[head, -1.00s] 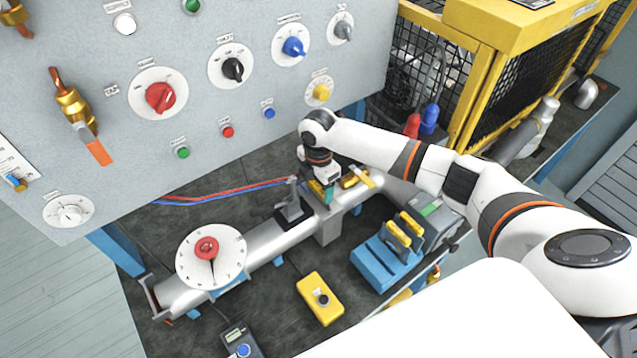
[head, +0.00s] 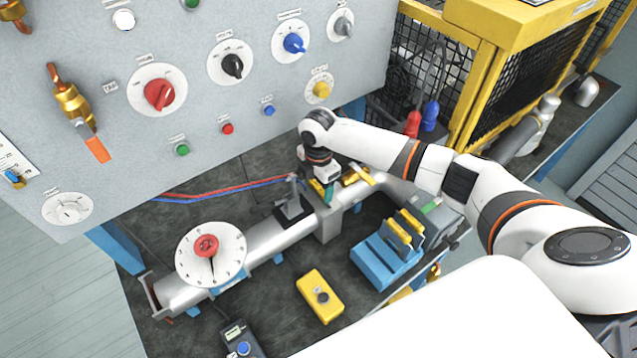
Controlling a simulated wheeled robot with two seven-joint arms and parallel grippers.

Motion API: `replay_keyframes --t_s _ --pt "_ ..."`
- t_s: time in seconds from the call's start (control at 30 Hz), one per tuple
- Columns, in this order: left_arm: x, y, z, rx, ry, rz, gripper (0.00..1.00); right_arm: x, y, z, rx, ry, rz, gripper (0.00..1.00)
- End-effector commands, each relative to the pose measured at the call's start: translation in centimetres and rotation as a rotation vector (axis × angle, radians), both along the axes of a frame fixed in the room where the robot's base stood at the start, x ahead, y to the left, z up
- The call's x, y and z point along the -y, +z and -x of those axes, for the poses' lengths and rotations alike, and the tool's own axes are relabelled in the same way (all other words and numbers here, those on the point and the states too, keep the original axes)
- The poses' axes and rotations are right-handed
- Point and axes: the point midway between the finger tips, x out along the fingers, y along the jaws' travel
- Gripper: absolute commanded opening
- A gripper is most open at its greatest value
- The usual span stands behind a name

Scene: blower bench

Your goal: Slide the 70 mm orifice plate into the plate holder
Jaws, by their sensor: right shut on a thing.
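My right gripper (head: 322,186) reaches down over the silver pipe from the right and is shut on an orifice plate with a yellow top edge (head: 316,187). The plate is mostly hidden by the gripper and the holder, and its size mark cannot be read. The plate holder (head: 329,224) is a grey block across the pipe, directly under the gripper. I cannot tell how deep the plate sits in it. A blue rack (head: 376,266) right of the holder bears other plates with yellow edges (head: 404,228). My left gripper is not in view.
A white dial gauge (head: 210,254) and a bracket (head: 292,206) with red and blue hoses stand along the pipe (head: 262,246). A brass valve with a yellow handle (head: 358,176) is close to the gripper. A yellow box (head: 320,297) lies in front. The control panel (head: 200,110) rises behind.

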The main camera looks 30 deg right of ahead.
Motion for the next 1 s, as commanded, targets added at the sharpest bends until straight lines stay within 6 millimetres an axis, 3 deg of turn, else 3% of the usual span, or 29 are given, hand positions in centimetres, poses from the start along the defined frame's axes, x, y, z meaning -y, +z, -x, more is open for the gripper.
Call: replay_keyframes --t_s 0.7,0.73,0.87,1.0 --pt "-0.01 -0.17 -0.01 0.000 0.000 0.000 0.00 -0.04 -0.62 -0.04 0.002 0.000 -0.001 0.17" --pt "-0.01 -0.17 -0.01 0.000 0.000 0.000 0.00 -0.03 -0.61 -0.05 0.002 0.000 -0.001 0.70" --pt "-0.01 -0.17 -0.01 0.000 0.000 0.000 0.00 -0.02 -0.63 -0.04 0.001 0.000 0.000 0.91" --pt "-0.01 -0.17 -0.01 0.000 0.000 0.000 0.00 -0.01 -0.65 -0.02 0.001 0.000 0.000 0.92"
